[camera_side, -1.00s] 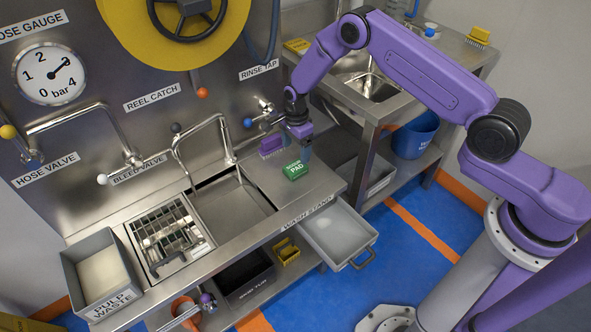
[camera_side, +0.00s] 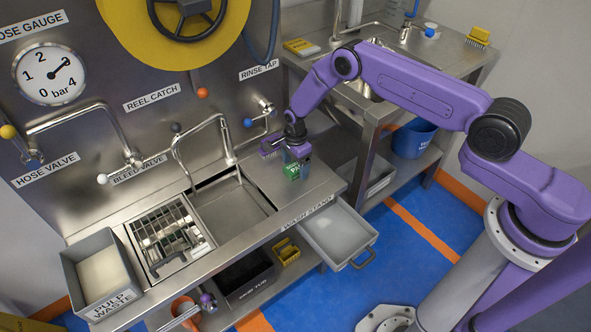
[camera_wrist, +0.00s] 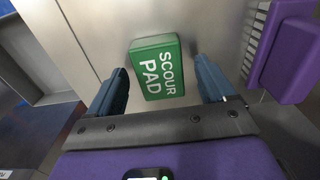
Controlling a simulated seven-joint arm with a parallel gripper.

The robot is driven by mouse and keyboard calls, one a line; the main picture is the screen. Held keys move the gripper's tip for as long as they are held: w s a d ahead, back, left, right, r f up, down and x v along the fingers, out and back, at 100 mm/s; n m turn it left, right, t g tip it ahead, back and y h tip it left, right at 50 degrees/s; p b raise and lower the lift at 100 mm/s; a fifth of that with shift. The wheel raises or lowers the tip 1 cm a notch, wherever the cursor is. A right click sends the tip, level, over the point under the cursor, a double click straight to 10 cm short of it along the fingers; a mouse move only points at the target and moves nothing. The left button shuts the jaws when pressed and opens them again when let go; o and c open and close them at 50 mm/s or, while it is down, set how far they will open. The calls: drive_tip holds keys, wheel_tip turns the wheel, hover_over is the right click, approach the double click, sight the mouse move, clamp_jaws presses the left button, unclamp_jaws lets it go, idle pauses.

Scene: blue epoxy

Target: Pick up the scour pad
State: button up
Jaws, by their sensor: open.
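The green scour pad (camera_side: 291,171), lettered SCOUR PAD, lies on the steel top of the wash stand, right of the sink basin. In the wrist view the pad (camera_wrist: 157,68) shows whole, slightly tilted in the picture, just beyond and between my fingertips. My gripper (camera_side: 297,162) is open and points down over the pad, hiding part of it in the side view. In the wrist view my two dark blue fingers (camera_wrist: 163,82) stand apart, one on each side of the pad, with nothing between them held. I cannot tell how far the tips are above the steel.
A purple brush (camera_side: 270,147) with pale bristles stands close beside my gripper; it also shows at the right of the wrist view (camera_wrist: 290,50). The sink basin (camera_side: 232,205) is left. An open drawer (camera_side: 340,236) juts out below the front edge. The rinse tap (camera_side: 258,120) is behind.

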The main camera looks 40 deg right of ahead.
drive_tip(key=c, duration=1.2)
drive_tip(key=shift+r, duration=0.2)
drive_tip(key=shift+r, duration=0.65)
drive_tip(key=s+r, duration=0.3)
drive_tip(key=s, duration=0.1)
drive_tip(key=s+d+r, duration=0.1)
drive_tip(key=s+r, duration=0.3)
drive_tip(key=s, duration=0.1)
drive_tip(key=s+d+r, duration=0.1)
drive_tip(key=s+r, duration=0.3)
drive_tip(key=s, duration=0.1)
drive_tip(key=shift+r, duration=0.2)
